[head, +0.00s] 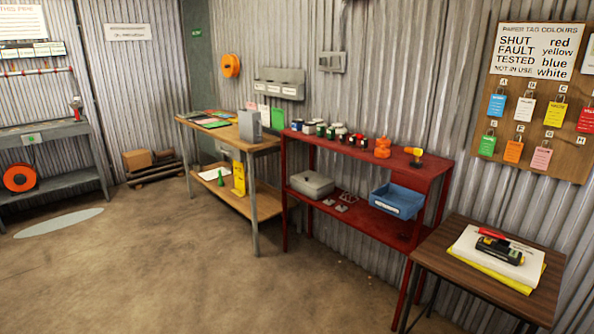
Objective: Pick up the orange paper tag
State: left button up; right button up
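The orange paper tag (513,151) hangs in the lower row of the wooden tag board (570,140) on the right wall, below the letter F. A green tag (487,146) hangs to its left and a pink tag (541,158) to its right. Blue (497,106), white (525,112), yellow (555,114) and red (586,120) tags hang in the row above. Neither of my grippers shows in the head view.
A small wooden table (455,262) with papers and a black device (499,250) stands below the board. A red shelf bench (345,147) holding a blue bin (397,200) stands left of it. The concrete floor (180,270) in front is clear.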

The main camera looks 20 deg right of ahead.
aim_at(514, 151)
jog(key=i+l+z, duration=0.25)
jog(key=i+z, duration=0.15)
jog(key=i, duration=0.15)
jog(key=i+z, duration=0.4)
jog(key=i, duration=0.2)
jog(key=i+j+z, duration=0.1)
jog(key=i+z, duration=0.35)
jog(key=i, duration=0.15)
